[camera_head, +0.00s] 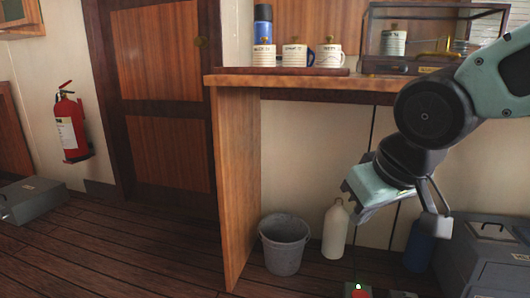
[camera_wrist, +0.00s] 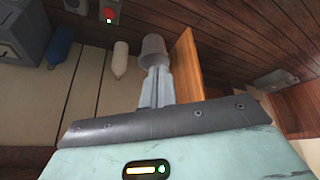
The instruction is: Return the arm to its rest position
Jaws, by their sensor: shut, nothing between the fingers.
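My arm reaches in from the right in the head view, in front of the desk.
The wooden desk (camera_head: 237,190) carries mugs (camera_head: 295,56), a blue flask (camera_head: 263,22) and a glass case (camera_head: 375,35). Below are the bucket (camera_head: 284,245), white bottle (camera_head: 335,232), blue bottle (camera_head: 418,247) and grey box (camera_head: 490,255). Open floor lies left, near a fire extinguisher (camera_head: 70,130).

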